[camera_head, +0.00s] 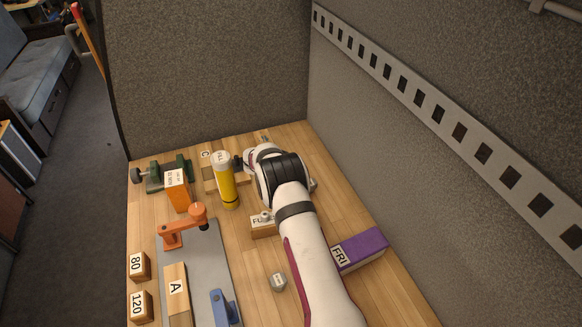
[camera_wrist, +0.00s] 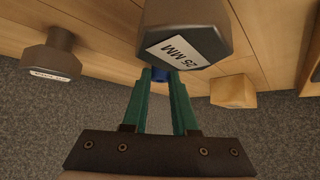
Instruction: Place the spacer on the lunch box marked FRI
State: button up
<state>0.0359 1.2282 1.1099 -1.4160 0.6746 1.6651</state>
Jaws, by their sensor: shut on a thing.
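The lunch box marked FRI (camera_head: 365,248) is a purple block on the bench by the right wall. My gripper's teal fingers (camera_wrist: 160,82) are close together in the wrist view; in the head view my arm hides them at the back of the bench. A grey faceted piece labelled 25 MM (camera_wrist: 187,25), which I take as the spacer, covers the fingertips' ends. A bit of blue (camera_wrist: 160,76) shows between the fingers. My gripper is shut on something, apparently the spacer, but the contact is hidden.
A yellow canister (camera_head: 226,185) and an orange box (camera_head: 178,192) stand left of my arm. A grey labelled piece (camera_head: 278,283) lies between my arm and the grey mat (camera_head: 200,262). In the wrist view a wooden block (camera_wrist: 234,90) and another grey piece (camera_wrist: 50,62) flank the fingers.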

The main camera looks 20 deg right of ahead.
grip_shut()
jog(key=shift+r, duration=0.1)
jog(key=shift+r, duration=0.3)
jog(key=r, duration=0.4)
jog(key=shift+s+d, duration=0.3)
jog(key=shift+d, duration=0.1)
jog(key=s+d+r, duration=0.7)
jog(key=s+d, duration=0.1)
jog(key=s+r+m+g+h, duration=0.1)
jog(key=s+r+m+g, duration=0.2)
jog(key=s, duration=0.8)
jog(key=s+m+g, duration=0.2)
jog(key=s+m, duration=0.2)
jog(key=s, duration=0.8)
jog(key=s+r+m+g+h, duration=0.1)
jog(key=s+r+m+g, duration=0.2)
jog(key=s, duration=0.8)
send_over(367, 246)
jog(key=a, duration=0.3)
jog(key=shift+m, duration=0.4)
jog(key=f, duration=0.7)
jog(key=shift+w+f, duration=0.1)
jog(key=shift+w, duration=0.1)
jog(key=shift+w+a+f, duration=0.1)
jog(key=shift+f, duration=1)
jog(key=shift+w+f, duration=0.1)
jog(key=shift+f, duration=0.95)
